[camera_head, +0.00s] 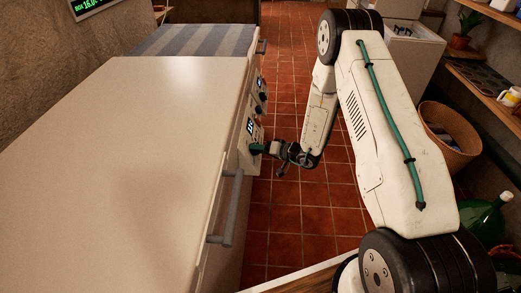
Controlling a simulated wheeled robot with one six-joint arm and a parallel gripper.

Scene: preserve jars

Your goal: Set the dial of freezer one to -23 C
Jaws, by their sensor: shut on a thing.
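A white chest freezer (130,150) fills the left of the view, its lid shut. Its control panel (243,153) is on the right side face, with a small lit display (250,126) too small to read. A dial sits low on this panel, mostly hidden by my gripper. My gripper (268,149) is at the panel, shut on the dial, with my white arm reaching in from the right. A second panel with a lit display (261,84) and a dark knob is farther along. I cannot tell which freezer is number one.
A grey handle (231,205) sticks out from the freezer's side near my gripper. A striped cloth (195,40) covers the farther chest. The tiled floor (289,200) beside the freezer is clear. A wicker basket (450,135), a green bottle (482,220) and shelves line the right.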

